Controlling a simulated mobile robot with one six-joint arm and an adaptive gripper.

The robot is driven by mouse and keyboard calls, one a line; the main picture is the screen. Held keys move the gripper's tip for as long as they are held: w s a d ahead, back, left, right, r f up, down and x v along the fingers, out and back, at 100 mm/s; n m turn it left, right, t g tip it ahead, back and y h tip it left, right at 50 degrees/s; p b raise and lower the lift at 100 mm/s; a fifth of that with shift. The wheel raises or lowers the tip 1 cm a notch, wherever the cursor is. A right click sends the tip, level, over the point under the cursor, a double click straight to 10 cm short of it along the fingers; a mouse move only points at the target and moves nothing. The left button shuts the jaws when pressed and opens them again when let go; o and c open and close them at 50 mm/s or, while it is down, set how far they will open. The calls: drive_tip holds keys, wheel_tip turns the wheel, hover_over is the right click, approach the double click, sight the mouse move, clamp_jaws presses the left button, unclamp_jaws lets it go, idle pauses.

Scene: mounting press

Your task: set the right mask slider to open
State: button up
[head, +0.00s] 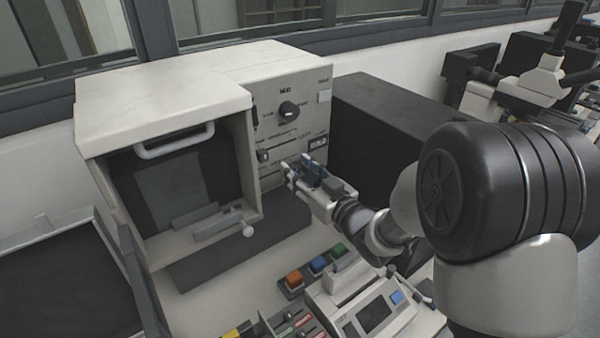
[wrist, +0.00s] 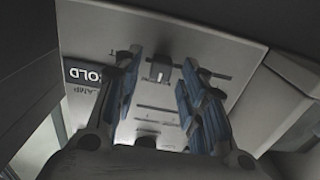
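The control panel (head: 285,120) is on the front right of a cream press (head: 165,85). My gripper (head: 293,168) is at the panel's lower part, its fingers pointing at the face. In the wrist view my gripper (wrist: 162,62) is open, with blue-padded fingers apart. A small pale slider knob (wrist: 159,70) shows between and just beyond the fingertips, on a thin slot line. Whether a finger touches it cannot be told. Another knob (head: 263,156) sits at the left of a slot on the panel. Which knob is the right mask slider cannot be read.
A round dark dial (head: 289,109) is higher on the panel. A black box (head: 385,125) stands right of the press. Orange, blue and green buttons (head: 318,264) and a device with a screen (head: 374,316) stand on the bench below my arm. A "COLD" label (wrist: 88,77) is left of the fingers.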

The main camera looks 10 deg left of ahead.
clamp_jaws()
idle(0.5)
